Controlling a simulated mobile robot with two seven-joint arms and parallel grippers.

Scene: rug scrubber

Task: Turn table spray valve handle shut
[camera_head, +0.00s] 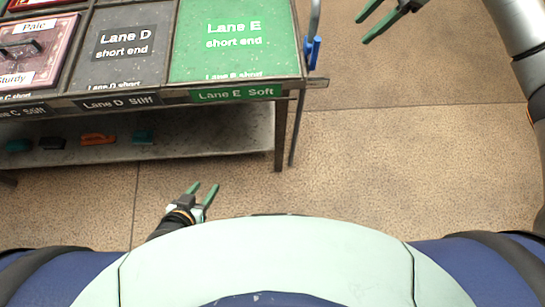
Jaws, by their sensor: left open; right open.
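A blue handle (312,53) sits on a grey pipe (316,14) at the right end of the table (288,92), just beyond the green Lane E panel; I take it for the spray valve handle. It points roughly upright along the pipe. My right gripper (368,27) is at the top right, open and empty, to the right of the handle and apart from it. My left gripper (204,190) is low in the middle left, open and empty, in front of the table's lower shelf and touching nothing that I can see.
The tabletop has a green Lane E panel (236,55), a dark Lane D panel (125,60) and a patterned rug (35,60) at left. The lower shelf (210,135) holds several small brushes, one orange (98,139). A table leg stands at the right corner. The floor right of it is clear.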

